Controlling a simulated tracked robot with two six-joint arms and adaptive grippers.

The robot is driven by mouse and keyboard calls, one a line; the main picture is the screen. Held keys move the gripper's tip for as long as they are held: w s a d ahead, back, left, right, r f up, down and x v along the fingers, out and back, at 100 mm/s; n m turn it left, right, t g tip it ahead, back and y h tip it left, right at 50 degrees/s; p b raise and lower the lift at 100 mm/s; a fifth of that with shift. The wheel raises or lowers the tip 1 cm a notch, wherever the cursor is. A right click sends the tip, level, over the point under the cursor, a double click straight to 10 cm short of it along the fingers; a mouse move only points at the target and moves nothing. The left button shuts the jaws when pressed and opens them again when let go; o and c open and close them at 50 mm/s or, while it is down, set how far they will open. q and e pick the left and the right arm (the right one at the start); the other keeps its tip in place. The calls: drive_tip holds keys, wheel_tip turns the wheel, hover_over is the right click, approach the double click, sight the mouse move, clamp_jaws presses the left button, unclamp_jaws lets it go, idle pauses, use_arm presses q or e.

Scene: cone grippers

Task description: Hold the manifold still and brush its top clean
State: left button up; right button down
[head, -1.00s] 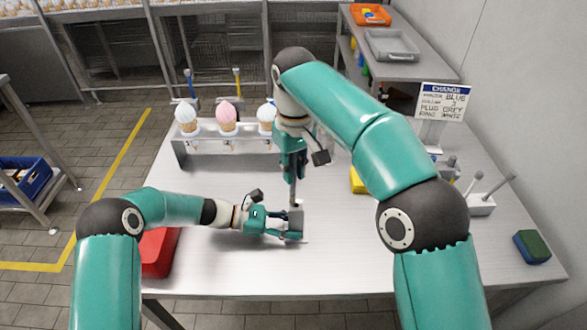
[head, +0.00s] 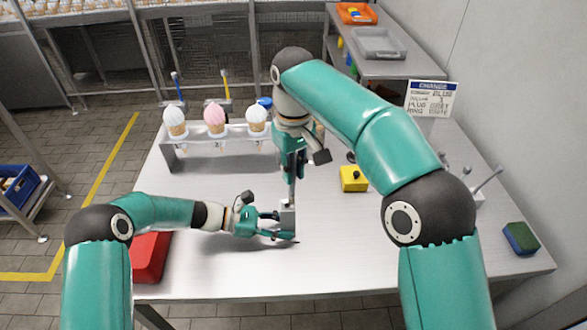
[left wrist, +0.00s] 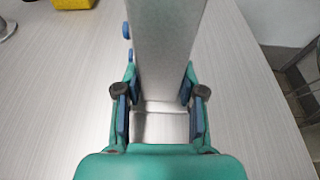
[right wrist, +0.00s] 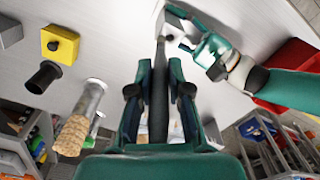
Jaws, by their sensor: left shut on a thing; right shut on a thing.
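The manifold (head: 288,211), a grey metal block, stands near the middle of the table. My left gripper (head: 277,227) is shut on it from the left. In the left wrist view the manifold (left wrist: 166,50) rises between my fingers (left wrist: 160,97). My right gripper (head: 292,178) points down above it, shut on the thin grey handle of the brush (head: 292,193). In the right wrist view the handle (right wrist: 159,85) runs between my fingers (right wrist: 160,85) toward the manifold (right wrist: 178,14). The bristles are not clear, so I cannot tell whether they touch the top.
A rack (head: 218,148) with three ice-cream cones stands at the back left. A yellow block (head: 353,180) with a black knob sits behind right. A red bin (head: 150,256) is front left, a green-and-blue sponge (head: 521,238) right. A sign (head: 431,99) stands at the back.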

drive_tip(key=shift+a, duration=1.1)
drive_tip(key=shift+d, duration=0.1)
drive_tip(key=shift+d, duration=0.95)
drive_tip(key=shift+r, duration=3)
use_arm(q)
drive_tip(key=o, duration=1.5)
drive_tip(key=shift+o, duration=0.3)
